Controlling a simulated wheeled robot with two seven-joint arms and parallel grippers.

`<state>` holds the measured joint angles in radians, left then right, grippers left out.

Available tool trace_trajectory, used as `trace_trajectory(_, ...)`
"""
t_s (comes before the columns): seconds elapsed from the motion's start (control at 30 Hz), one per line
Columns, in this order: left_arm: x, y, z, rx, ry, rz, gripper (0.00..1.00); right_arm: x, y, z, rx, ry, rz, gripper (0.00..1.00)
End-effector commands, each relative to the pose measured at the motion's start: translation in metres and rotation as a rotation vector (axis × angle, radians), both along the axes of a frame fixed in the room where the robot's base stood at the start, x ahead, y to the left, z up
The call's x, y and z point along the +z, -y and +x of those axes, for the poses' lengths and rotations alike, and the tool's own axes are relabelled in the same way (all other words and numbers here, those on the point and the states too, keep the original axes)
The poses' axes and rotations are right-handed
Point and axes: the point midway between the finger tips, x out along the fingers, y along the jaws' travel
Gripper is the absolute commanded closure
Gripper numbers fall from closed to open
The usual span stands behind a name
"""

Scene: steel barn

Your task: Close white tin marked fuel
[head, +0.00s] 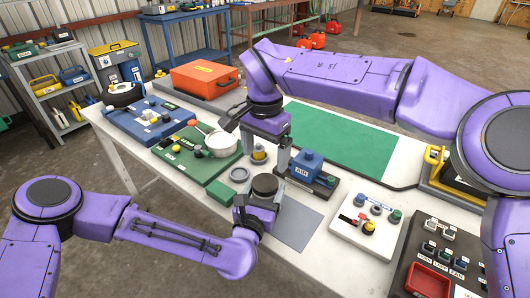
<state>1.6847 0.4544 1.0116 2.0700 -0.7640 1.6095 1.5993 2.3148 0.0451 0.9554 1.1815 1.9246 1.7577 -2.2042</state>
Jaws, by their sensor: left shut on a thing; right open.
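A round white vessel (222,141) stands on the green board, left of my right wrist. I cannot read the word fuel on it or anywhere else, so I cannot confirm it as the white tin. A small yellow-topped round item (259,154) stands between my two wrists. A flat grey disc (239,174) lies on the white table beside my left wrist. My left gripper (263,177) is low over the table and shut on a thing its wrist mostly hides. My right gripper (281,164) is open, pointing down just beyond the left one.
A blue block marked AIR (306,166) stands close right of my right gripper. The green board (190,156), a blue board (150,119) and an orange case (205,77) lie further left and back. A switch panel (367,224) and a red tray (430,281) are at right. The green mat (345,137) is clear.

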Motion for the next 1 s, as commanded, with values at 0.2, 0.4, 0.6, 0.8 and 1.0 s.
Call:
trace_trajectory(0.2, 0.001, 0.0, 0.0, 0.0, 0.003, -0.001, 1.0, 0.002, 0.0, 0.0, 0.018, 0.0, 0.0, 0.1)
trace_trajectory(0.4, 0.001, 0.0, 0.0, -0.001, 0.003, -0.001, 1.0, -0.006, 0.0, 0.0, 0.018, -0.002, -0.001, 0.1)
trace_trajectory(0.6, 0.001, 0.0, 0.0, -0.001, 0.003, -0.001, 1.0, -0.038, 0.0, -0.001, 0.017, -0.004, -0.002, 0.1)
trace_trajectory(0.8, 0.001, 0.0, 0.0, -0.001, 0.003, -0.001, 1.0, -0.067, 0.0, 0.0, 0.016, -0.002, -0.001, 0.1)
trace_trajectory(1.0, 0.001, 0.0, 0.0, 0.0, 0.003, -0.001, 1.0, -0.079, 0.0, 0.0, 0.015, -0.001, 0.001, 0.1)
